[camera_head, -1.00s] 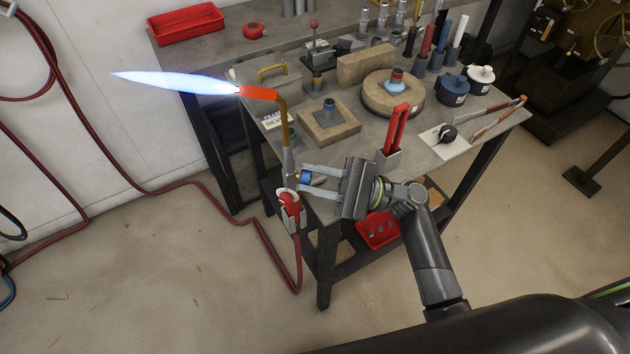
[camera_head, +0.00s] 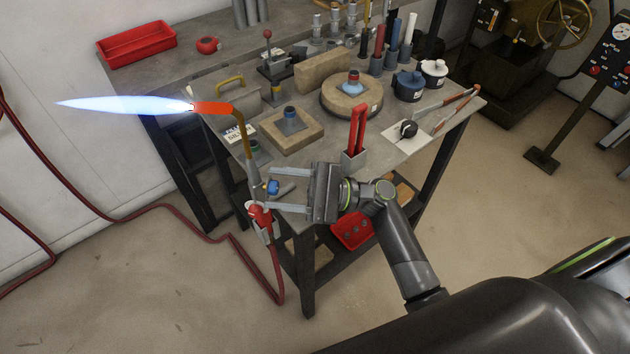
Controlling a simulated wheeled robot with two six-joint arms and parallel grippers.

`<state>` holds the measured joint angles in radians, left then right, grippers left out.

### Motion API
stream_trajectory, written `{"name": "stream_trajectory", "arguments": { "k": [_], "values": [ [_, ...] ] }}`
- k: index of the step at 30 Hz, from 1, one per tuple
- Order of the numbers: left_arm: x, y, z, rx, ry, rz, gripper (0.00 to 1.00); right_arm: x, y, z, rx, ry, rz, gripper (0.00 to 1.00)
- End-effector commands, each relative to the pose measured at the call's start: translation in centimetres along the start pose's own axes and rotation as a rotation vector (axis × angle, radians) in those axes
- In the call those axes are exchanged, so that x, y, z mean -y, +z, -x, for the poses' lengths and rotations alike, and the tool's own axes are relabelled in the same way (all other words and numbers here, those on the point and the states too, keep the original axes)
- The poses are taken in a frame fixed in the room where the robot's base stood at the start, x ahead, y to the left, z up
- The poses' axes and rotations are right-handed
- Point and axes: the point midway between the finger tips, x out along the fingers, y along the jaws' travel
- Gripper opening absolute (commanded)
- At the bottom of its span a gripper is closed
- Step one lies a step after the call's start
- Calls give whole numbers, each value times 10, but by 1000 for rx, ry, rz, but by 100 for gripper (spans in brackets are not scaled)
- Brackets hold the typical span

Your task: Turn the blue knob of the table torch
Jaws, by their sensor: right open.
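The table torch (camera_head: 243,139) stands at the near left corner of the table. Its brass neck bends to a red nozzle, and a long blue flame (camera_head: 125,105) points left. The blue knob (camera_head: 273,187) is low on the torch, just above its red fitting (camera_head: 261,216). My right gripper (camera_head: 269,188) reaches in from the right and is open. Its two fingers lie on either side of the knob in this view, with gaps to both. I cannot tell how deep the knob sits between them. My left gripper is not in view.
A red-handled tool (camera_head: 357,130) stands in a holder at the table's near edge, close to my right wrist. A red hose (camera_head: 235,248) runs from the torch to the floor. Blocks (camera_head: 292,131), pots and tools fill the tabletop.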

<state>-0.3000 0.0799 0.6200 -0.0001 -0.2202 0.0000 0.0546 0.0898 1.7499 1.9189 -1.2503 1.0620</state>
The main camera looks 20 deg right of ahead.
Motion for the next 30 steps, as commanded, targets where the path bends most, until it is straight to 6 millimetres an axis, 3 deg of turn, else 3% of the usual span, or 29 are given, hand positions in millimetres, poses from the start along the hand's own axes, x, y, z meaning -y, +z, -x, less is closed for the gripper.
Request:
{"name": "stream_trajectory", "arguments": {
  "k": [8, 24, 30],
  "values": [
    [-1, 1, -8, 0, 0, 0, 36, -2, -2, 20, -3, 2, 0, 45],
    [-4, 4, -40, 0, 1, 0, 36, -2, -3, 128, -6, 3, -2, 45],
    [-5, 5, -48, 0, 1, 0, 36, -1, -2, 159, -4, 2, -2, 45]
  ]
}}
